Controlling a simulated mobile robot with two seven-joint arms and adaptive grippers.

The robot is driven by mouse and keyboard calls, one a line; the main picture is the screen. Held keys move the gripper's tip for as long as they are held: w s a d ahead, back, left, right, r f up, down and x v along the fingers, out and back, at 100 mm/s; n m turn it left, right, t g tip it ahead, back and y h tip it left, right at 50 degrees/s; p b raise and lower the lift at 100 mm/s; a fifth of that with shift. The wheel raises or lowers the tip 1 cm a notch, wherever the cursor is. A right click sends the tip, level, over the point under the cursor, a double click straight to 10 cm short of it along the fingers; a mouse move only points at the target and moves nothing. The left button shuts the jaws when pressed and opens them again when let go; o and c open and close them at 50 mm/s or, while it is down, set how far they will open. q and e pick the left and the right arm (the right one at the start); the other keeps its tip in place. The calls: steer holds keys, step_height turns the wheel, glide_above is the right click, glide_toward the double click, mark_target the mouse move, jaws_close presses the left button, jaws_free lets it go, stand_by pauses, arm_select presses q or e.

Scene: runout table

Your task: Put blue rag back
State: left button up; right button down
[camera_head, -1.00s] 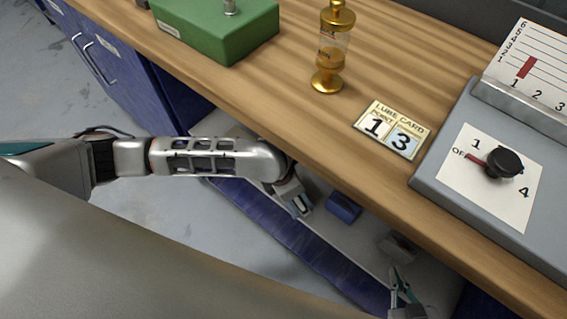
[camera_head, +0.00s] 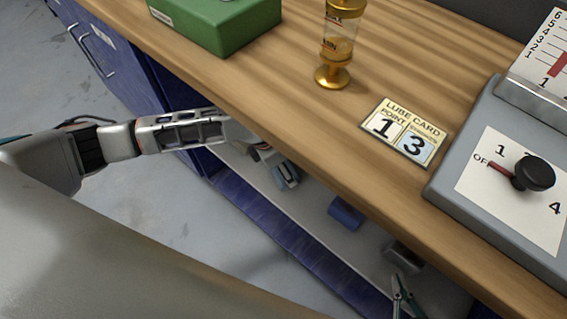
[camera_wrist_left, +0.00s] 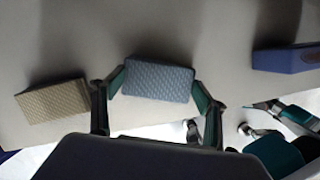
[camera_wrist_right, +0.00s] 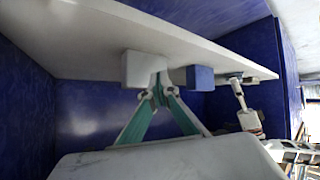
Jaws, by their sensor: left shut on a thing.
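The blue rag (camera_wrist_left: 158,78) is a light blue, woven-looking pad between the teal fingers of my left gripper (camera_head: 284,174). The left gripper is shut on it, one finger at each side. In the head view this gripper is over the grey shelf under the bench, partly hidden by the bench edge. My right gripper (camera_head: 399,287) is low at the right; its fingertips are close together, beside a grey block (camera_head: 404,255). In the right wrist view, these teal fingers converge just at the pale block (camera_wrist_right: 145,70); I cannot tell if they touch it.
A dark blue block (camera_head: 346,213) sits on the shelf (camera_head: 310,215) between my grippers. A tan woven pad (camera_wrist_left: 55,100) lies left of the rag. The wooden bench top (camera_head: 290,110) overhangs the shelf, carrying a green box (camera_head: 220,25), brass oiler (camera_head: 336,45), lube card (camera_head: 404,132) and grey dial panel (camera_head: 500,180).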

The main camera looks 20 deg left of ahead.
arm_select(q)
steer(key=shift+f, duration=0.1)
steer(key=o, duration=1.2)
steer(key=shift+c, duration=0.2)
